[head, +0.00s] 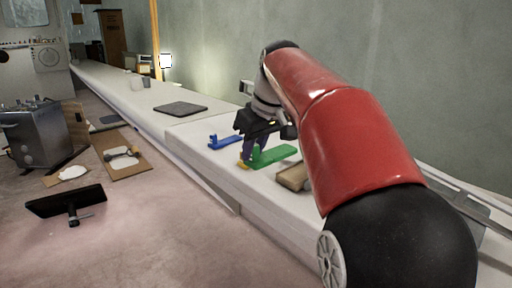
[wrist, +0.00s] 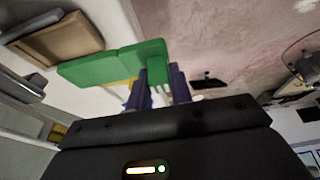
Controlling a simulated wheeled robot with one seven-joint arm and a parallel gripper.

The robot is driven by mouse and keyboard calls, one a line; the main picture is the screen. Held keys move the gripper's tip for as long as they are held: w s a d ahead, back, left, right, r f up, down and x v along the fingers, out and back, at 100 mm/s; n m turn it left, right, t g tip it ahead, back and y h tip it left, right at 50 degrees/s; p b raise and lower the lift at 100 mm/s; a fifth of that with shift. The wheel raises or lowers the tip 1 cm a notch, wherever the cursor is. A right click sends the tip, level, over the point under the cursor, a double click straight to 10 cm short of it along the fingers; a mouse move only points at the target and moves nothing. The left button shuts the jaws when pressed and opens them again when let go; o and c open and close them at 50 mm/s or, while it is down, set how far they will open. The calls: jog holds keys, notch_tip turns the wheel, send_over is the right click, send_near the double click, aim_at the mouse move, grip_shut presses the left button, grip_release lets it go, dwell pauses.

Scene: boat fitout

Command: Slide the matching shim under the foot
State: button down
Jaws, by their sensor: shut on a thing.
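A green stepped shim (head: 274,156) with an upright tab lies at the white bench top; it also shows in the wrist view (wrist: 110,63). My gripper (head: 252,151) is shut on the green shim's tab, with its dark fingers (wrist: 159,85) on either side of it in the wrist view. I cannot tell whether the shim is lifted clear of the bench. A blue shim (head: 226,142) lies to its left. I cannot make out the foot for certain.
A tan wooden block or tray (head: 293,177) lies right of the green shim, with grey bars near it in the wrist view (wrist: 31,24). A dark flat pad (head: 181,108) and cups (head: 137,82) are farther along the bench. The wall runs behind.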

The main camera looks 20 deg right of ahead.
jog(key=shift+f+b, duration=2.95)
jog(key=shift+f, duration=0.35)
jog(key=shift+w+d+f+p, duration=0.1)
jog(key=shift+w+d+p, duration=0.55)
jog(key=shift+d, duration=1.3)
jog(key=shift+w+d+p, duration=0.45)
jog(key=shift+w+d, duration=0.35)
jog(key=shift+d, duration=1.1)
jog(key=shift+w+d+f+p, duration=0.1)
jog(key=shift+w+d+p, duration=0.55)
jog(key=shift+d, duration=1.3)
jog(key=shift+w, duration=0.1)
jog(key=c, duration=1.2)
grip_release()
jog(key=shift+o, duration=0.2)
